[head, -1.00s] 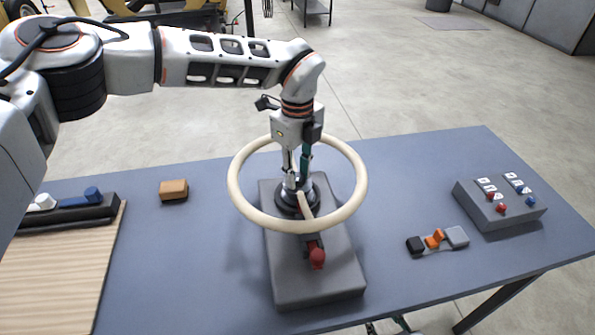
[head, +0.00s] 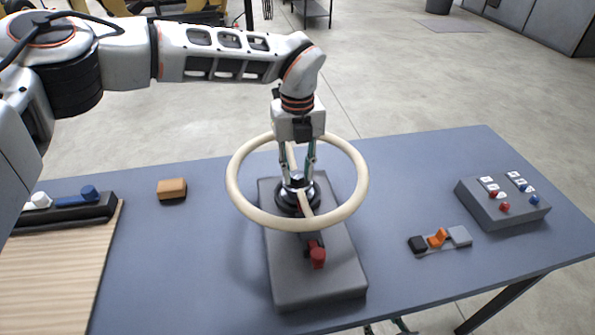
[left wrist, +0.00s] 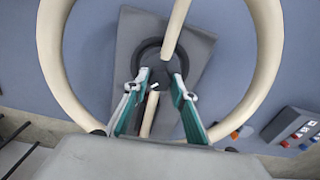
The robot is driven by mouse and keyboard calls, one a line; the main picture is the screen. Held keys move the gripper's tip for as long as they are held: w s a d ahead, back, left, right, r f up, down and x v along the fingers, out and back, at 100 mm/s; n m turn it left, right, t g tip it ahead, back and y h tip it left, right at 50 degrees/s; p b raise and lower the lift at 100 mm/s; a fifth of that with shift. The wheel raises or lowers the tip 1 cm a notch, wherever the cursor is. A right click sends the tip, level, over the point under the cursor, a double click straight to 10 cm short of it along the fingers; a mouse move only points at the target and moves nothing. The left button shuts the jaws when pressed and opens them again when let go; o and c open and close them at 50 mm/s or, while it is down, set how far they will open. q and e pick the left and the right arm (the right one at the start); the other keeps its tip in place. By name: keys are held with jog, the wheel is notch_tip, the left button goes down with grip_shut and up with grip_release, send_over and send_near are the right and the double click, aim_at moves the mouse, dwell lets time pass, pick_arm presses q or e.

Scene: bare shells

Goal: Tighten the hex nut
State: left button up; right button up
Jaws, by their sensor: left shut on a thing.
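A large cream ring wheel (head: 357,195) with spokes stands above a grey base block (head: 318,290); it also shows in the left wrist view (left wrist: 268,60). At its centre is a dark round hub (head: 283,200). My left gripper (head: 298,180) points straight down inside the ring, its fingertips at the hub. It is shut on the small grey hex nut (head: 297,177) there, which the fingers partly hide. In the left wrist view the teal-backed fingers (left wrist: 158,84) stand either side of the hub centre. Teal and dark tips, likely my right gripper (head: 390,327), barely show at the bottom edge.
A red-capped part (head: 317,257) sits on the block's front half. A brown block (head: 172,189), a black tray (head: 95,212) and a wooden board (head: 60,270) lie left. A small switch strip (head: 438,240) and a grey button box (head: 505,212) stand right. Blue tabletop between is clear.

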aim_at(298, 174)
pick_arm(q)
jog(key=m, duration=0.4)
jog(key=shift+m, duration=0.3)
jog(key=m, duration=0.4)
jog(key=shift+m+p, duration=0.4)
jog(key=o, duration=1.1)
notch_tip(298, 174, up, 12)
jog(key=shift+r, duration=0.1)
